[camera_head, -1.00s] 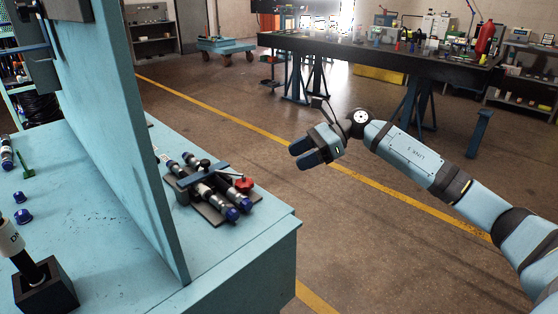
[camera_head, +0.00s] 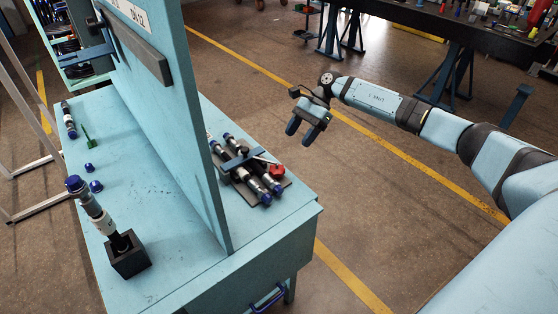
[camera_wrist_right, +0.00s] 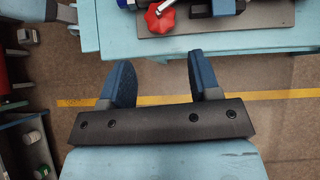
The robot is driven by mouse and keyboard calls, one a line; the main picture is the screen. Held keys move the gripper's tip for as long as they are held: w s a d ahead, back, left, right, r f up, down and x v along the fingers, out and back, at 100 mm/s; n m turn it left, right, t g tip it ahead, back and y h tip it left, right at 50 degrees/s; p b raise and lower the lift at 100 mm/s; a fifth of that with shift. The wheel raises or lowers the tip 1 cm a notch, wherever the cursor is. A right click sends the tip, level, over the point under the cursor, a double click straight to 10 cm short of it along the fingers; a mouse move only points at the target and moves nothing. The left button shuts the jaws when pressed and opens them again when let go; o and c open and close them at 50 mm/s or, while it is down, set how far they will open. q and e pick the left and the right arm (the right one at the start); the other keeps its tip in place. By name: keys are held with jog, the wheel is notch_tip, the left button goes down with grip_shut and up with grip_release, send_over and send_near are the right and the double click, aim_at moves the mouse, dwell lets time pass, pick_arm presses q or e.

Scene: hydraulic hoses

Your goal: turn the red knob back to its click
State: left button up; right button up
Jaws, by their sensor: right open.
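The red knob (camera_head: 277,171) sits at the right side of a dark fixture plate (camera_head: 253,193) on the blue bench. The plate carries hose fittings with blue caps (camera_head: 265,198) and a dark clamp bar (camera_head: 240,160). In the right wrist view the star-shaped red knob (camera_wrist_right: 159,19) shows at the top, beyond my fingers. My right gripper (camera_head: 300,134) is open and empty, in the air to the right of the bench, apart from the knob. Its two blue fingers also show in the right wrist view (camera_wrist_right: 165,80). My left gripper is not in view.
An upright blue panel (camera_head: 165,90) divides the bench (camera_head: 255,231). Left of it stand a fitting in a black block (camera_head: 129,255), loose blue caps (camera_head: 95,186) and a green part (camera_head: 88,138). A dark table (camera_head: 450,25) stands behind. The floor between is open.

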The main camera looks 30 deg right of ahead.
aim_at(279, 166)
jog(key=p+x, duration=0.1)
jog(key=x, duration=0.9)
jog(key=shift+a+f, duration=0.1)
jog(key=c, duration=1)
